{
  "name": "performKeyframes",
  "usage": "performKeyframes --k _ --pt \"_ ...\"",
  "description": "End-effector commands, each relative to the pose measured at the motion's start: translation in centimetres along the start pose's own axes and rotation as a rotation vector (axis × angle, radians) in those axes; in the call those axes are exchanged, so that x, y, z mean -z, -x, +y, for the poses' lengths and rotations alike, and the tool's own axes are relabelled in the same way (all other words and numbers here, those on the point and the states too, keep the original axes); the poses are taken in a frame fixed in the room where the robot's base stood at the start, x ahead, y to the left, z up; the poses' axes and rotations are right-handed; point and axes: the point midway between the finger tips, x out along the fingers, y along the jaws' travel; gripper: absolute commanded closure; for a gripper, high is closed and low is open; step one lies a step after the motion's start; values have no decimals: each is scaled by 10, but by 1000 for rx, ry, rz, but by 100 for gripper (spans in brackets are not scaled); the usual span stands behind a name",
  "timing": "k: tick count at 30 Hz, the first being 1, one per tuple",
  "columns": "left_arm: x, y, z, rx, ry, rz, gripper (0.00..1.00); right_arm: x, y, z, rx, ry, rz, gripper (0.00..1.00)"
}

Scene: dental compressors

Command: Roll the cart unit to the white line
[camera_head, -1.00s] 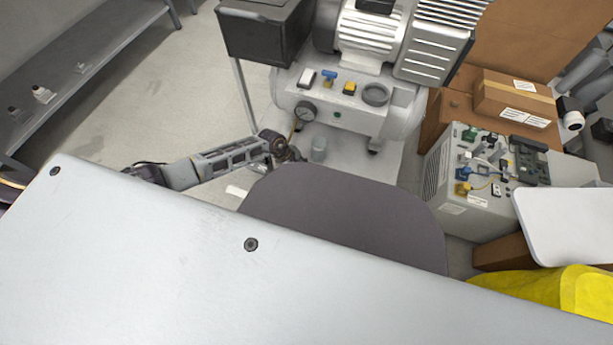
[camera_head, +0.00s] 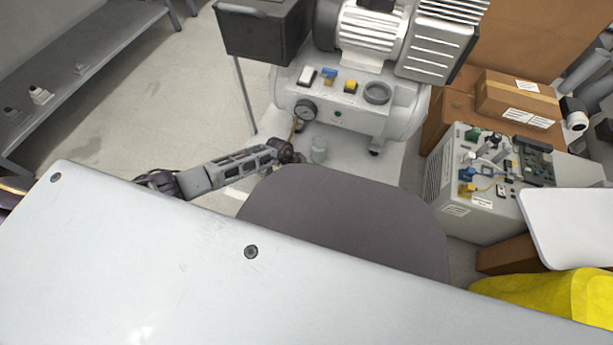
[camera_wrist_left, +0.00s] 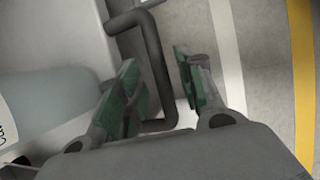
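The compressor unit (camera_head: 345,110) stands on small casters ahead, with a white tank, a gauge and a motor on top. I take it to be the cart unit. My left gripper (camera_head: 297,157) is low by its front left, beside a small translucent cup (camera_head: 319,149). In the left wrist view my left gripper (camera_wrist_left: 158,80) has its green-padded fingers apart, with a bent dark grey handle bar (camera_wrist_left: 155,55) running between them; contact is not clear. A white line (camera_wrist_left: 228,55) runs on the floor to the right there. My right gripper is not in view.
A pale panel (camera_head: 150,250) and a dark rounded panel (camera_head: 345,215) fill the foreground. A grey control unit (camera_head: 475,205), cardboard boxes (camera_head: 515,95) and a yellow item (camera_head: 550,300) stand right. A shelf (camera_head: 85,65) is left; floor between is clear. A yellow line (camera_wrist_left: 301,60) lies beyond the white one.

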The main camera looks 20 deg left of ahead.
Motion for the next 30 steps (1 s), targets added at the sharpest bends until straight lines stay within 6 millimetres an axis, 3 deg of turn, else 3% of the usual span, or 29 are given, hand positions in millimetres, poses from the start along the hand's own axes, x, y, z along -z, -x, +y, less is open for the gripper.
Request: performKeyframes --k 2,10,23,30 --pt "0 0 0 0 0 0 64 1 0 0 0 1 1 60" --pt "0 0 0 0 0 0 99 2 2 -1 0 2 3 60" --pt "0 1 -2 1 0 0 100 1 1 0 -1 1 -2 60" --pt "0 3 -12 5 0 1 100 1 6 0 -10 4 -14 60"
